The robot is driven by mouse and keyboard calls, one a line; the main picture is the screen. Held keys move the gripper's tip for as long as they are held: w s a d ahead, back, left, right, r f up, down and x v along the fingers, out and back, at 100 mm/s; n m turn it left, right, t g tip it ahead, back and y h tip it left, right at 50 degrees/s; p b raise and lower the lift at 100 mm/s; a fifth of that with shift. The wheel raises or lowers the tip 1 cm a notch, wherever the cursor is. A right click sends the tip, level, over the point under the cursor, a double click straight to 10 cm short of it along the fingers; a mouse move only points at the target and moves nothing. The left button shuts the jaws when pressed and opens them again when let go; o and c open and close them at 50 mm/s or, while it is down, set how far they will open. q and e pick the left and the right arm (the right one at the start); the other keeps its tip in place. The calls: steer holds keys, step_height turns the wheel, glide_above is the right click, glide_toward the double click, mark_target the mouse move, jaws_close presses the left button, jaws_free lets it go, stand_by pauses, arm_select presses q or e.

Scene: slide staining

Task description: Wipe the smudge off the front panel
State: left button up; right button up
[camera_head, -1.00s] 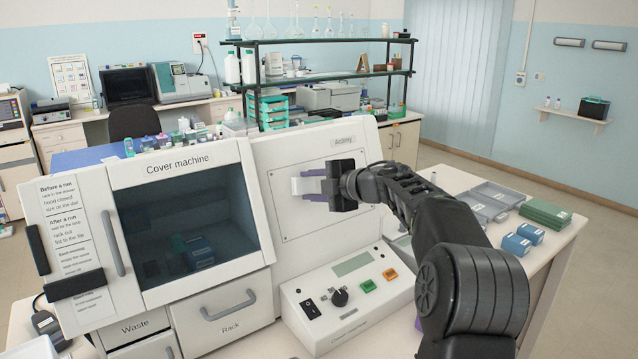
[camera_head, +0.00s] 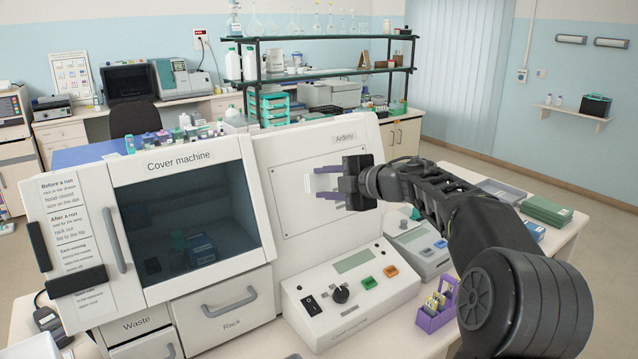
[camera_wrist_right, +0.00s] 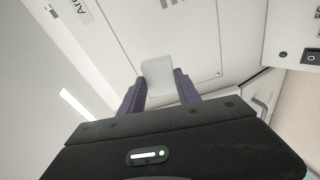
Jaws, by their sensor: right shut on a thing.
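The front panel (camera_head: 290,212) is a pale, screwed-on plate on the sloped white face to the right of the cover machine's dark window. My right gripper (camera_head: 327,183) is in front of its right half, with its purple fingers pointing left. The fingers are shut on a small white pad (camera_wrist_right: 158,80), which shows between them in the right wrist view. In the head view the pad hardly stands out against the panel, and I cannot tell whether it touches. I cannot make out a clear smudge; faint grey marks (camera_wrist_right: 173,3) show at the wrist view's top edge. My left gripper is out of view.
A control box (camera_head: 352,285) with a knob and buttons juts out below the panel. A purple holder (camera_head: 436,310) stands to its right, near my right arm. The cover machine (camera_head: 180,200) fills the left.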

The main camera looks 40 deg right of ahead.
steer(key=shift+s, duration=0.2)
steer(key=shift+v, duration=1.5)
steer(key=shift+a+r, duration=0.1)
steer(key=shift+a, duration=0.15)
